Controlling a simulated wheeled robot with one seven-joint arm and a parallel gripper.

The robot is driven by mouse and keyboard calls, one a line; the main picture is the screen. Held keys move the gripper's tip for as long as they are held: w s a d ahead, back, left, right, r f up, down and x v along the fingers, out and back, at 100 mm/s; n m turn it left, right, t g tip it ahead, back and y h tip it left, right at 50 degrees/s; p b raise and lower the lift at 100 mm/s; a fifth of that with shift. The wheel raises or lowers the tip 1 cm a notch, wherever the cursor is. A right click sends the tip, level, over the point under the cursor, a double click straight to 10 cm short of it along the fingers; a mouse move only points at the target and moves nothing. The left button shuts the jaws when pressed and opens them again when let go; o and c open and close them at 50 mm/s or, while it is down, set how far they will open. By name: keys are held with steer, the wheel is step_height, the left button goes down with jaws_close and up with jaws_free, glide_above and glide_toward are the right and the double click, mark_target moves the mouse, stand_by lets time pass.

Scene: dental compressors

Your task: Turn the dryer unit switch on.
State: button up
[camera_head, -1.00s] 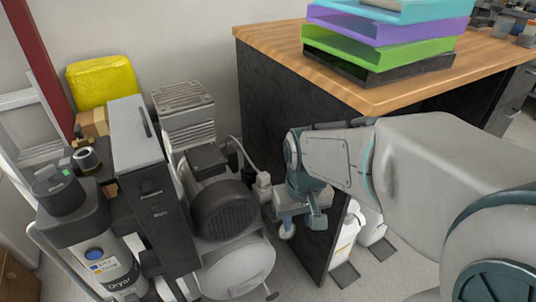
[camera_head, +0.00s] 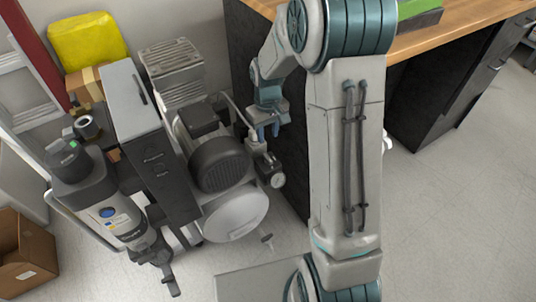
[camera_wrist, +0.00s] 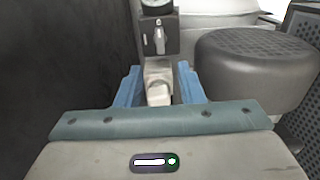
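The dryer unit (camera_head: 125,220) is a grey upright cylinder with a blue round mark, at the lower left of the head view. It has a dark cap (camera_head: 68,163) with a small green patch on top. No switch on it can be made out. My gripper (camera_head: 268,128) is far to its right, beyond the compressor motor (camera_head: 220,163) and above a dark box with a round gauge (camera_head: 277,180). In the wrist view my gripper (camera_wrist: 158,75) has its blue fingers apart. A beige fitting (camera_wrist: 158,85) shows between them, below a dark block with a light lever (camera_wrist: 160,40); contact cannot be told.
A dark tall panel unit (camera_head: 150,150) stands between dryer and motor. A black desk side (camera_head: 245,60) rises close behind my gripper. A cardboard box (camera_head: 25,260) is on the floor at left. Open floor (camera_head: 460,220) lies at right.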

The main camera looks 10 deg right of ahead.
mark_target(268, 157)
step_height(268, 157, down, 10)
steer(key=b, duration=0.3)
steer(key=shift+f, duration=0.25)
jaws_close()
